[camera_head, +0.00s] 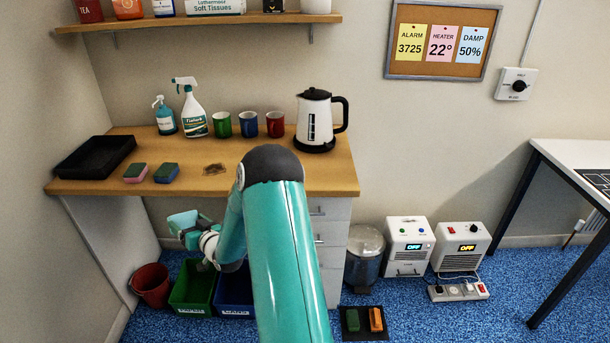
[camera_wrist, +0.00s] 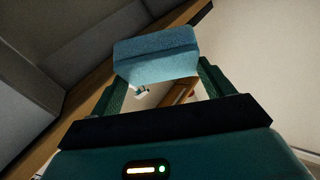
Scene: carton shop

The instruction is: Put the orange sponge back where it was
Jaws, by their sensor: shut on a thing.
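My gripper (camera_head: 192,232) is low in front of the desk's open left side, above the floor bins. It is shut on a light blue block (camera_wrist: 155,55), which looks like a sponge and sits between both fingertips (camera_wrist: 158,80). The block also shows in the head view (camera_head: 183,222). An orange block (camera_head: 376,319), perhaps the orange sponge, lies on a black tray (camera_head: 363,335) on the floor, beside a green block (camera_head: 352,321). A pink-and-green sponge (camera_head: 136,172) and a blue sponge (camera_head: 166,173) lie on the desk.
The wooden desk (camera_head: 290,182) holds a black tray (camera_head: 95,157), spray bottles, mugs, a kettle (camera_head: 315,120) and a brown stain (camera_head: 215,169). Below stand a red bucket (camera_head: 151,285), a green bin (camera_head: 190,295), a blue bin (camera_head: 235,297) and a metal trash can (camera_head: 366,255).

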